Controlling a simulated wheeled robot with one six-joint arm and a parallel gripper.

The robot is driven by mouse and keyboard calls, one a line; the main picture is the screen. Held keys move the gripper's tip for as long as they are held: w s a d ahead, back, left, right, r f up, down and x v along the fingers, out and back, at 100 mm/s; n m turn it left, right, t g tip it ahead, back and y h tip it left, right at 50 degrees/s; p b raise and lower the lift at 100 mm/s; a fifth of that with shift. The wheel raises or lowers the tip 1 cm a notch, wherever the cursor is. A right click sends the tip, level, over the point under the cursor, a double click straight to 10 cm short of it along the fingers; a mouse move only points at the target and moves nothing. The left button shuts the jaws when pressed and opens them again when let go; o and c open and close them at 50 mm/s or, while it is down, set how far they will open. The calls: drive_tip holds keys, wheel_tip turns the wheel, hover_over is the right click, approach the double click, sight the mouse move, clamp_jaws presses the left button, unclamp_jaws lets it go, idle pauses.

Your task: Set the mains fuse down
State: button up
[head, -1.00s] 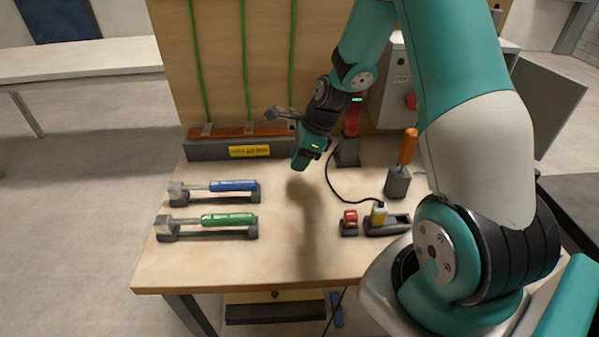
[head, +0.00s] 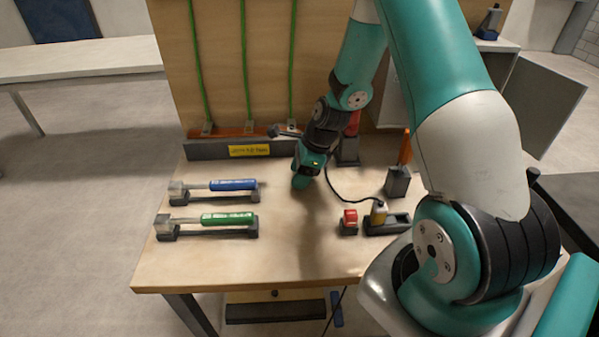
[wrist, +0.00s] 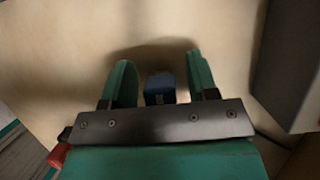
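My gripper (head: 300,184) is low over the bare wooden bench top (head: 280,255), left of the red block. In the wrist view its two green fingers (wrist: 160,72) stand apart. A dark blue block (wrist: 160,88), which I take to be the mains fuse, sits between them. A strip of pale surface shows on each side of it, so neither finger appears to touch it. Its lower part is hidden behind the gripper's dark bar. In the head view the gripper hides it. Whether it rests fully on the bench I cannot tell.
Blue-handled (head: 232,185) and green-handled (head: 228,218) tools lie on racks at left. The front middle of the bench is clear.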

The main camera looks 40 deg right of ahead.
drive_tip(key=v, duration=1.2)
drive_tip(key=s+a+r+n, duration=0.2)
drive_tip(key=a+r+n, duration=0.2)
drive_tip(key=a+n, duration=0.3)
drive_tip(key=s+a+r+n, duration=0.3)
drive_tip(key=a+r+n, duration=0.1)
drive_tip(key=a+n, duration=0.25)
drive_tip(key=s+a+r+n+g, duration=0.1)
drive_tip(key=s+a+r+n, duration=0.1)
drive_tip(key=s+a+n, duration=0.4)
drive_tip(key=s+a+r+n+g, duration=0.1)
drive_tip(key=s+a+r+n, duration=0.1)
drive_tip(key=s+a+n, duration=0.4)
drive_tip(key=s+n, duration=0.3)
drive_tip(key=n, duration=0.3)
drive_tip(key=shift+r+y, duration=0.3)
drive_tip(key=shift+r, duration=0.05)
